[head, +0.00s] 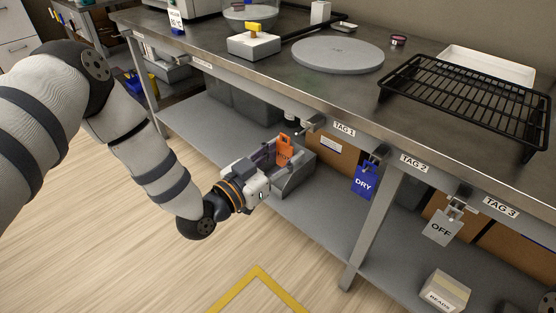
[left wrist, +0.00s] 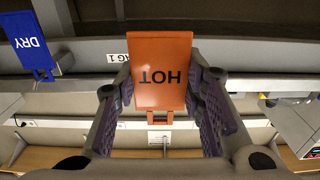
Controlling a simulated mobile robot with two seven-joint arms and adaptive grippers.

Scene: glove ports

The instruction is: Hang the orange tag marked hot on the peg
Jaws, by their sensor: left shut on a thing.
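The orange tag marked HOT (head: 285,149) is held upright by my left gripper (head: 281,160), below the worktop's front edge. In the left wrist view the orange tag (left wrist: 162,80) shows upside down between the two fingers of the left gripper (left wrist: 162,95), which is shut on it. An empty peg (head: 313,124) sticks out beside the TAG 1 label (head: 344,130), just right of and slightly above the orange tag. They look apart in the head view. In the left wrist view the tag hides that peg. My right gripper is not clearly seen.
A blue DRY tag (head: 365,181) hangs by the TAG 2 label (head: 414,163), and a grey OFF tag (head: 442,228) by the TAG 3 label (head: 501,207). Cardboard boxes and bins stand on the lower shelf (head: 205,120). A table leg (head: 374,225) stands right of the gripper.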

